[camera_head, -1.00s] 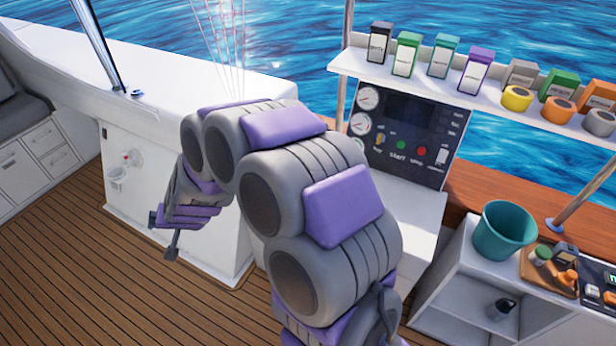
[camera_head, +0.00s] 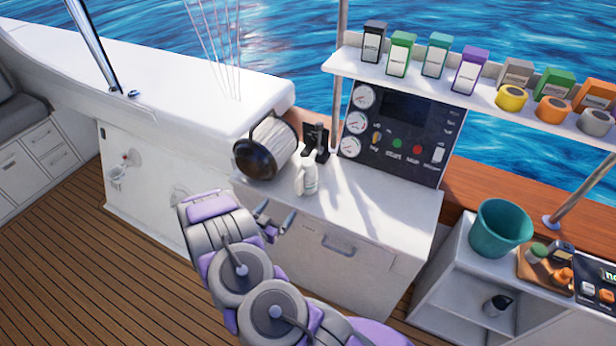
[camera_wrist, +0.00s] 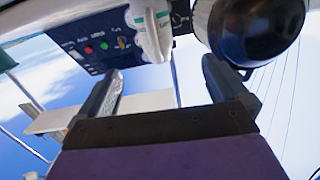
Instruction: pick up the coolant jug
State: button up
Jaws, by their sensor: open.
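A white jug (camera_head: 307,178), which looks like the coolant jug, stands upright on the white counter, right of a black-and-white drum. In the wrist view the jug (camera_wrist: 149,30) shows at the top, beyond and between the fingers, and its upper edge is cut off by the frame. My gripper (camera_head: 277,215) is below and left of the jug, in front of the counter's front edge. Its two fingers are apart with nothing between them, which also shows in the wrist view (camera_wrist: 163,75). The gripper does not touch the jug.
The drum (camera_head: 267,148) and a black fitting (camera_head: 315,140) stand close to the jug. A gauge panel (camera_head: 400,132) rises behind the counter (camera_head: 365,210). A shelf of boxes (camera_head: 450,82) is above. A teal bucket (camera_head: 502,230) is at the right. The counter right of the jug is clear.

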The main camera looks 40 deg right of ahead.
aim_at(297, 187)
jog(key=shift+h, duration=0.4)
jog(key=x, duration=0.7)
jog(key=s+b+x, duration=0.1)
jog(key=x, duration=0.2)
jog(key=shift+d+r, duration=0.15)
jog(key=shift+d, duration=0.45)
jog(key=shift+w+d+r, duration=0.1)
jog(key=shift+w+d, duration=0.25)
jog(key=shift+d, duration=0.05)
jog(key=x, duration=0.3)
jog(key=b+x, duration=0.1)
jog(key=x, duration=0.1)
jog(key=shift+w+d+f, duration=0.15)
jog(key=shift+d+f, duration=0.2)
jog(key=shift+f, duration=0.05)
jog(key=shift+a, duration=0.25)
jog(key=shift+c, duration=0.4)
jog(key=shift+a+r, duration=0.1)
jog(key=shift+a, duration=0.05)
jog(key=c, duration=1.4)
